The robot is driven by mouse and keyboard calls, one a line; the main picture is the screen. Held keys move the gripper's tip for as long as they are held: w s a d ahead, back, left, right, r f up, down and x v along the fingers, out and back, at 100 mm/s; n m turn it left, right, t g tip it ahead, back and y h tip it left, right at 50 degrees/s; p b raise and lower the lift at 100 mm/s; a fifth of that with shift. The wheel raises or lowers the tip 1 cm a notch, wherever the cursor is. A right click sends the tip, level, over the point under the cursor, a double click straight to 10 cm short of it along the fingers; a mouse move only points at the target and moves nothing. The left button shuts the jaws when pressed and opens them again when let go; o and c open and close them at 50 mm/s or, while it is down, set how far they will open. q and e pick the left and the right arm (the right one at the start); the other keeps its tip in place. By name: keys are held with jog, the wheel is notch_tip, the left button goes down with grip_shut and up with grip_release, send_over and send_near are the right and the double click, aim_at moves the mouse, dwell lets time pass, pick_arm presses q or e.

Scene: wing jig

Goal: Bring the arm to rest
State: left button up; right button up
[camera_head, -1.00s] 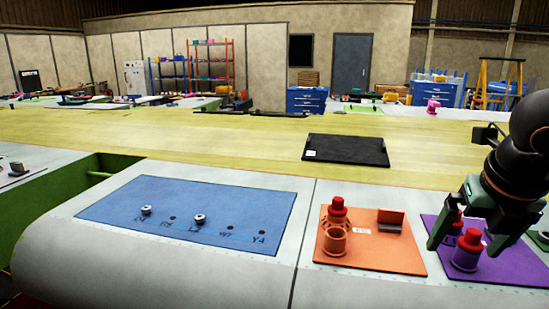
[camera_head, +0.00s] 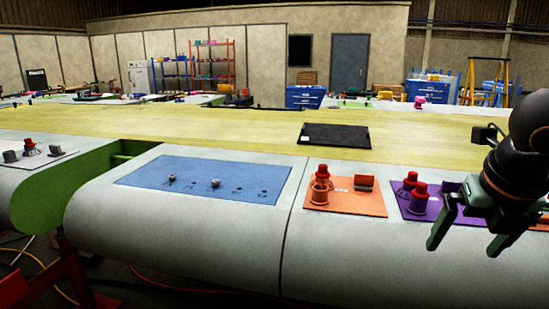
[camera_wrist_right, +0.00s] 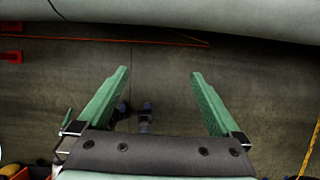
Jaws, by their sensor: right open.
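My right arm comes in from the right edge in the head view. Its gripper (camera_head: 464,245) has green fingers that point down, spread apart and empty, in front of the purple plate and near the wing's rounded front edge. My left gripper is in neither view.
The grey wing (camera_head: 375,262) carries a blue mat (camera_head: 150,183), an orange plate (camera_head: 372,207) with red-capped parts and a purple plate (camera_head: 404,209). A black panel (camera_head: 334,136) lies on the yellow surface behind. Floor (camera_wrist_right: 160,65) lies below the gripper.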

jog(key=s+a+f+n+g+y, duration=0.1)
jog(key=a+f+n+g+y, duration=0.1)
jog(key=a+f+y, duration=0.3)
jog(key=a+f+n+g+y, duration=0.1)
jog(key=a+f+n, duration=0.15)
jog(key=a, duration=0.55)
jog(key=s+a+r+m+g+y, duration=0.1)
jog(key=s+a+m+y, duration=0.1)
jog(key=a+y, duration=0.6)
jog(key=s+a+m+g+y, duration=0.1)
jog(key=s+a+m+y, duration=0.15)
jog(key=a+y, duration=0.55)
jog(key=w+d+f+m+t+h, duration=0.3)
jog(key=w+d+f+m+t, duration=0.15)
jog(key=m+t, duration=0.45)
jog(key=w+d+f+m+t+h, duration=0.3)
jog(key=f+m+t, duration=0.2)
jog(key=m+t, duration=0.35)
jog(key=d+f+m+h, duration=0.4)
jog(key=f+m+h, duration=0.35)
jog(key=f, duration=0.35)
jog(key=s+d+f+m+g+h, duration=0.2)
jog(key=s+d+f+m+g, duration=0.1)
jog(key=s+f, duration=0.5)
jog(key=s+d+f+m+g+h, duration=0.3)
jog(key=s+f, duration=0.6)
jog(key=f, duration=0.4)
jog(key=shift+f+g, duration=0.35)
jog(key=shift+g, duration=0.4)
